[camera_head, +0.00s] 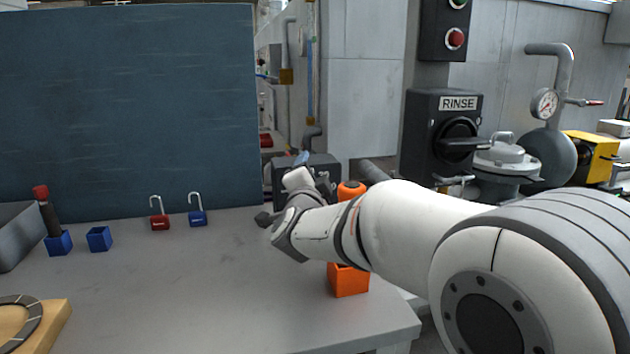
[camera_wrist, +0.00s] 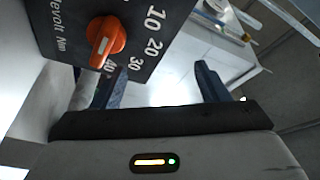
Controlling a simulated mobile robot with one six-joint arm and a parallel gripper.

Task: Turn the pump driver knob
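The orange knob (camera_wrist: 106,38) sits on a black panel (camera_wrist: 150,50) at the top left of the wrist view. White dial numbers from 10 to 40 curve around its right side. The knob has a raised grip with a pale pointer end toward the bottom left. My gripper (camera_wrist: 155,80) is open and empty, with its blue-grey fingers apart. The knob lies up and left of the left finger, not between the fingers. In the head view my gripper (camera_head: 303,159) is small at the table's far edge, before a dark box (camera_head: 325,164); the knob cannot be made out there.
On the grey table (camera_head: 200,290) stand a red padlock (camera_head: 159,222), a blue padlock (camera_head: 197,217), a blue cup (camera_head: 99,239) and an orange block (camera_head: 348,281) partly behind my arm. A black RINSE switch box (camera_head: 425,150) is at right. The table's middle is clear.

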